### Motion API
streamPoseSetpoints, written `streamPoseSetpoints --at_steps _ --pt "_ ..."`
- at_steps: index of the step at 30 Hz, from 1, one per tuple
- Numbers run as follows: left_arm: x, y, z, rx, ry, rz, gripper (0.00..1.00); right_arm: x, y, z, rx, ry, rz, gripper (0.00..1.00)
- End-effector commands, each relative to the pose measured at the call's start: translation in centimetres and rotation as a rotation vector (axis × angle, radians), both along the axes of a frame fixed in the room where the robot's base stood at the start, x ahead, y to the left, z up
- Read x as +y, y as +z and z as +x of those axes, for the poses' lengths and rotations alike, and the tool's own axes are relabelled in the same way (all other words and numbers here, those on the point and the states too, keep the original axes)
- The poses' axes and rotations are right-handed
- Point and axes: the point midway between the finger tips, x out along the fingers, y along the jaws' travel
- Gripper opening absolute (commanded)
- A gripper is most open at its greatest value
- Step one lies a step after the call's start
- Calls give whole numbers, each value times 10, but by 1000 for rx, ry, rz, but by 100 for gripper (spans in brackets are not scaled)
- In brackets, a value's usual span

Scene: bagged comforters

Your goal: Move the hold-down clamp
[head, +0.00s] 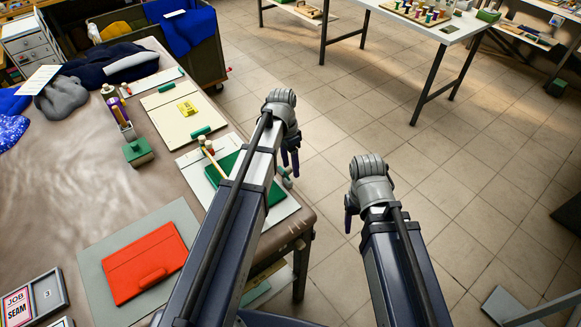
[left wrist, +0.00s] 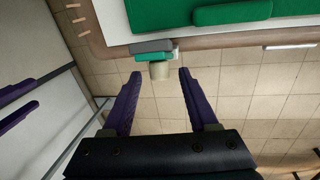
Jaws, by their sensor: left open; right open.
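The hold-down clamp, a small grey and teal piece with a pale knob, sits at the table's edge in the left wrist view (left wrist: 152,48). It shows small beside the table corner in the head view (head: 285,174). My left gripper (head: 291,160) is open there, its purple fingers pointing at the clamp. In the left wrist view, the fingertips (left wrist: 160,72) are apart, one on each side of the pale knob; whether they touch it I cannot tell. My right gripper (head: 348,218) is open and empty over the floor, its fingers partly hidden; its purple fingers also show at the left wrist view's left edge (left wrist: 16,104).
A green panel (head: 216,172) lies on a pale board at the table (head: 60,205) edge, with a handled tool across it. A red panel (head: 145,262) lies on a grey mat. A dark bin (head: 200,62) stands behind.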

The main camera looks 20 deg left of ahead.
Motion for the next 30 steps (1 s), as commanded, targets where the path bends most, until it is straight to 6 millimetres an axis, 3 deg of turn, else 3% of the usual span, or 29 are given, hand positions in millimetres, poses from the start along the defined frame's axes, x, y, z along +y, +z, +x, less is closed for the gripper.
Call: streamPoseSetpoints --at_steps 3,19,30 --pt "0 1 0 0 0 0 58 0 1 0 0 0 0 59" --pt "0 1 0 0 0 0 0 0 1 0 0 0 0 59" --pt "-2 -2 6 38 -4 28 0 0 -3 0 0 0 0 59"
